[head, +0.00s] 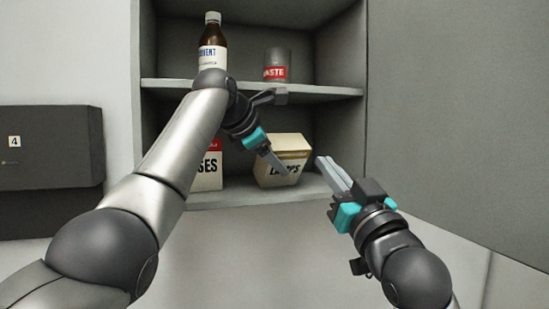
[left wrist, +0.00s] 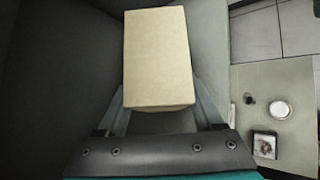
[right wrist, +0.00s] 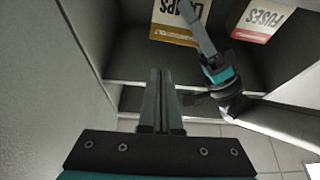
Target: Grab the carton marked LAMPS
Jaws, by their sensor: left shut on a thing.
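The LAMPS carton (head: 290,153), cream with dark letters, is on the lower shelf of the cabinet and looks slightly tilted. My left gripper (head: 277,166) is shut on it, with a finger across the front that hides part of the label. In the left wrist view the carton's plain top (left wrist: 158,50) sits between the fingers. The right wrist view shows its label (right wrist: 183,12) upside down. My right gripper (head: 330,172) is shut and empty, in front of the cabinet to the right of the carton.
The FUSES carton (head: 208,172) stands left of the LAMPS carton, partly behind my left arm. A brown bottle (head: 212,50) and a grey WASTE can (head: 277,66) stand on the upper shelf (head: 330,91). A grey panel (head: 455,110) borders the right side.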

